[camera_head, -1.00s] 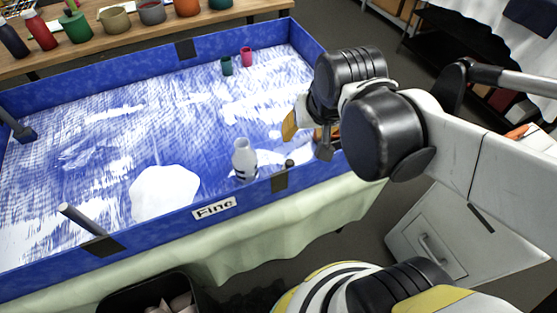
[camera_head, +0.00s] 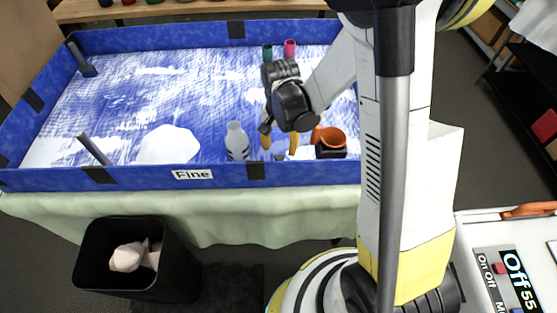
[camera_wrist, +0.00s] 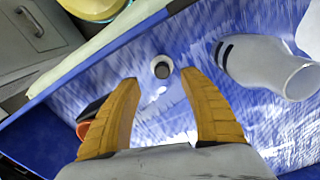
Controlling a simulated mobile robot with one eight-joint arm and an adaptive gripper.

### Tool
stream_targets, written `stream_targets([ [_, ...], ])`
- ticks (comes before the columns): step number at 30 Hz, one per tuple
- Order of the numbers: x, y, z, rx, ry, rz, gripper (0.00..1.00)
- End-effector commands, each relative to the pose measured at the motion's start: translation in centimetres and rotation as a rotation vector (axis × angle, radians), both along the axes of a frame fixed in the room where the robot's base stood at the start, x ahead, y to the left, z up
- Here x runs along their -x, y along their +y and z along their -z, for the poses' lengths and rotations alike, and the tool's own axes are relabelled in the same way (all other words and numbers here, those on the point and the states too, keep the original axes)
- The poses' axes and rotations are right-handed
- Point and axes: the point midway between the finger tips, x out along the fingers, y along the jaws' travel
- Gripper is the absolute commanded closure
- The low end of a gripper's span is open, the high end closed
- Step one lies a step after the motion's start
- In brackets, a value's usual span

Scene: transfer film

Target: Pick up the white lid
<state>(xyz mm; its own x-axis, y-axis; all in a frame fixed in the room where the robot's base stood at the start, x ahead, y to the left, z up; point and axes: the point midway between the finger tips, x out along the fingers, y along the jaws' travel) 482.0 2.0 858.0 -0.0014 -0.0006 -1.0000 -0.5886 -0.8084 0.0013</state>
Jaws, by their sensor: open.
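The white lid (camera_wrist: 162,67) is a small round piece with a pale rim and a darker middle. It lies on the blue-and-white tray floor, and in the head view the small lid (camera_head: 279,156) is close to the front wall. My gripper (camera_head: 280,143) points down just above it, with its two yellow fingers apart. In the wrist view, the lid shows beyond and between the fingertips of my gripper (camera_wrist: 158,78), with nothing held. A white bottle with dark bands (camera_head: 237,141) stands left of my gripper; the bottle (camera_wrist: 262,65) also shows in the wrist view.
The blue tray wall (camera_head: 215,178), labelled "Fine", runs along the front. A white patch (camera_head: 168,145) lies left of the bottle. A black bin (camera_head: 130,230) is below.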

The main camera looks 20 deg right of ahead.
Motion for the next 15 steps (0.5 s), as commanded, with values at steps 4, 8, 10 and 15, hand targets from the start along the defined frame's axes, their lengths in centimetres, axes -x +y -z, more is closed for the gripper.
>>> stream_targets([
  [4, -0.1, 0.0, 2.5, 0.001, -0.001, -0.001, 0.49],
  [8, -0.2, 0.0, 3.4, 0.000, -0.001, -0.001, 0.49],
  [10, -0.3, 0.0, 4.3, 0.000, -0.001, -0.001, 0.49],
  [15, -0.7, -0.1, 7.1, 0.000, -0.001, -0.001, 0.49],
])
